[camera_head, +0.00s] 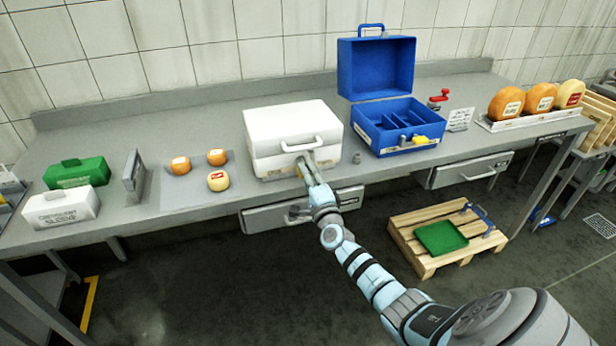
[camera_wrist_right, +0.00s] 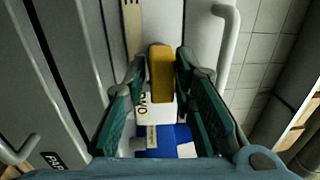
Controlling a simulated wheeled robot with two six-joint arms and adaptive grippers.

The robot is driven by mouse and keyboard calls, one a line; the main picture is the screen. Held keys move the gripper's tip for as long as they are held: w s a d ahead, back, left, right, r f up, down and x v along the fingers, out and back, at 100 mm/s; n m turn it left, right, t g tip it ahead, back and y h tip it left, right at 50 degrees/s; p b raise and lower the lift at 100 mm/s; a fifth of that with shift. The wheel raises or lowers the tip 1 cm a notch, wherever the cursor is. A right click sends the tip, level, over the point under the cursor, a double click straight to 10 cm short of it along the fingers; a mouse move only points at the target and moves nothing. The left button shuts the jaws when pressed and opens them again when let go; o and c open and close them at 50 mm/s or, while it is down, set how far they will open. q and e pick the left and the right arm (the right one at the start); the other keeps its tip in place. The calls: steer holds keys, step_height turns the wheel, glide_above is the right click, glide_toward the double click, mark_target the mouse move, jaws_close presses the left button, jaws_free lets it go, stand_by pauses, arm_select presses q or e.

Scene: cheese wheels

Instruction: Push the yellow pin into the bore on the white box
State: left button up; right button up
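The white box (camera_head: 292,132) stands shut on the bench, with a handle on its front. My right gripper (camera_head: 304,166) is at its front face, just below the handle. In the right wrist view the yellow pin (camera_wrist_right: 161,74) lies between the two green fingers of my right gripper (camera_wrist_right: 160,68), which close on its sides. The white box's pale face (camera_wrist_right: 185,22) and handle (camera_wrist_right: 229,45) show beyond. The bore cannot be made out; the gripper and pin cover part of the front. My left gripper is out of view.
An open blue case (camera_head: 393,125) stands right of the white box. Cheese wheels (camera_head: 218,181) lie on a mat to the left, more (camera_head: 540,97) on a rack at right. A drawer (camera_head: 300,210) is under the bench edge.

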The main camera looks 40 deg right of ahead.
steer(key=shift+o, duration=1.1)
steer(key=shift+w+f, duration=0.1)
